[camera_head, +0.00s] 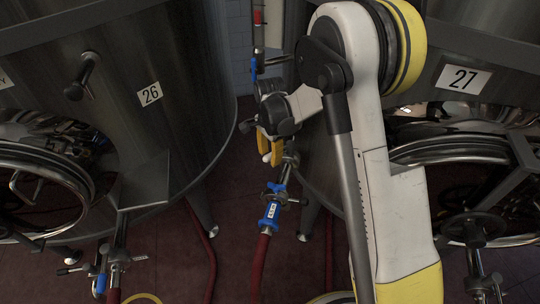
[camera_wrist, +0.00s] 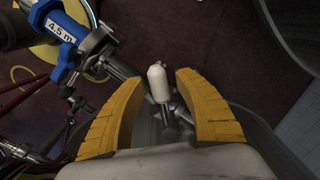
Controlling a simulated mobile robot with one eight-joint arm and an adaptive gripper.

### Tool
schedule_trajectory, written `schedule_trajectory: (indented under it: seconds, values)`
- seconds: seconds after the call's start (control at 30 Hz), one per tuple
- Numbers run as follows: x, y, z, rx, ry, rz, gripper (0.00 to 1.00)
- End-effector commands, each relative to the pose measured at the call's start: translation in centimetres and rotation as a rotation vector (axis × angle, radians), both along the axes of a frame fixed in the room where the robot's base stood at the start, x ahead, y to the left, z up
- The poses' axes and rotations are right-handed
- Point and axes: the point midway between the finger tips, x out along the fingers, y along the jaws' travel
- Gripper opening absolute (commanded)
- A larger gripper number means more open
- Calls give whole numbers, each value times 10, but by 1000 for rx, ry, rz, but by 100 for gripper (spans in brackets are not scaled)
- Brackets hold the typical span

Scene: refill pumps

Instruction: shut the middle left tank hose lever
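My gripper (camera_head: 269,150) is in the middle of the head view, at the tank with the blue hose fitting (camera_head: 271,208), and points down. In the wrist view, its two yellow fingers stand apart. A lever with a pale rounded handle (camera_wrist: 157,78) shows between them, with gaps on both sides. The lever's metal base is partly hidden behind the gripper body. The blue fitting also shows in the wrist view, with a 4.5 m label (camera_wrist: 61,27). A metal valve (camera_head: 289,164) is just right of the fingers in the head view.
Tank 26 (camera_head: 180,70) stands at left and tank 27 (camera_head: 500,105) at right, with round hatches and handwheels. Red hoses (camera_head: 258,270) run down to the dark red floor. A vertical pipe (camera_head: 259,40) rises above my gripper. Open floor (camera_head: 170,260) lies between the tanks.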

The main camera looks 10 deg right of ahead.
Motion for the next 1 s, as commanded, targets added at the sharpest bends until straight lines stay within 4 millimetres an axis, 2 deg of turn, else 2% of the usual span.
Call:
schedule_trajectory:
  seconds: [0.3, 0.43, 0.8, 1.0]
  values:
    - [0, 0, 1, -1, 2, 0, 43]
    - [0, 0, 12, -1, 2, 0, 43]
    - [-1, 0, 91, 0, 1, 0, 43]
    - [0, 0, 116, 0, 1, 0, 43]
